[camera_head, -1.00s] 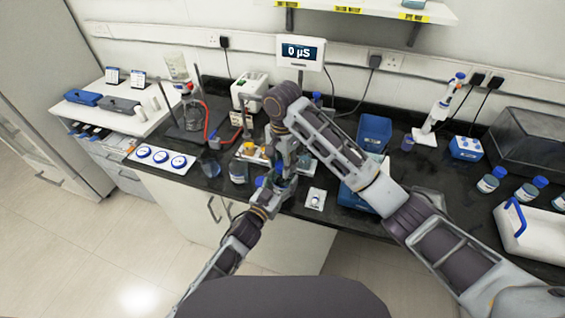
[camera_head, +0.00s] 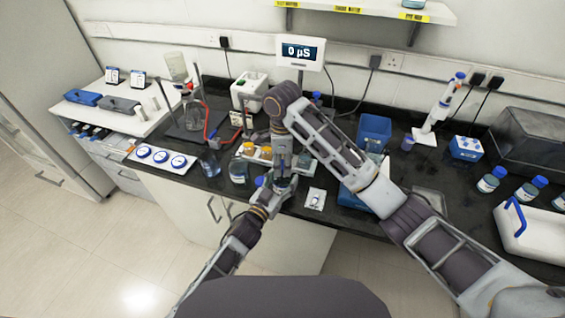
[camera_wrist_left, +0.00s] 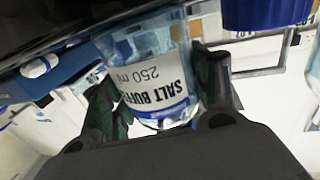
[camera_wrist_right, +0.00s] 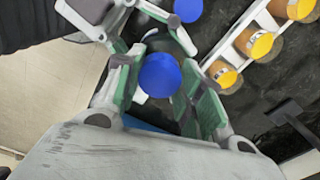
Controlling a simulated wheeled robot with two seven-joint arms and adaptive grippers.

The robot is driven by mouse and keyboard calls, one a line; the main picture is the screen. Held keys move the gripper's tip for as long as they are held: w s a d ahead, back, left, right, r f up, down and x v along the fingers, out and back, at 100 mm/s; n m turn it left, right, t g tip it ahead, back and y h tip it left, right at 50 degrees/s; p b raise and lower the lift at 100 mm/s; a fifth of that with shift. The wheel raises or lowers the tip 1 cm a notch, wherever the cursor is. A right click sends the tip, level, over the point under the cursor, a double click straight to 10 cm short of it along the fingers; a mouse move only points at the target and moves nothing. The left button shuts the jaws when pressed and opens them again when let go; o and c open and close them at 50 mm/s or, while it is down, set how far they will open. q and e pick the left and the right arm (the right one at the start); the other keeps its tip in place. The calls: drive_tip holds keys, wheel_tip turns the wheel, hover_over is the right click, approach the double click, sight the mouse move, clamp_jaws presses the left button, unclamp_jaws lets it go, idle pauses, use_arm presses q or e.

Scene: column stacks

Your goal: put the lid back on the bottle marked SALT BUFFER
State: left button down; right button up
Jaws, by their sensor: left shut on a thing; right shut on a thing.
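The SALT BUFFER bottle (camera_wrist_left: 155,75) is clear with a white label, which reads upside down in the left wrist view. My left gripper (camera_wrist_left: 165,108) is shut around it. My right gripper (camera_wrist_right: 160,88) is shut on a round blue lid (camera_wrist_right: 159,76), seen from above between its fingertips. In the head view my right gripper (camera_head: 283,165) is close above my left gripper (camera_head: 277,188) at the front bench edge. The bottle's mouth is hidden, and I cannot tell whether the lid touches it.
Another blue cap (camera_head: 260,181) is close beside my left gripper; it also shows in the right wrist view (camera_wrist_right: 188,8). Several yellow-capped jars (camera_wrist_right: 245,55) stand nearby.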

drive_tip(key=m, duration=0.5)
drive_tip(key=shift+w, duration=0.1)
idle(0.3)
drive_tip(key=o, duration=0.7)
drive_tip(key=shift+r, duration=2.25)
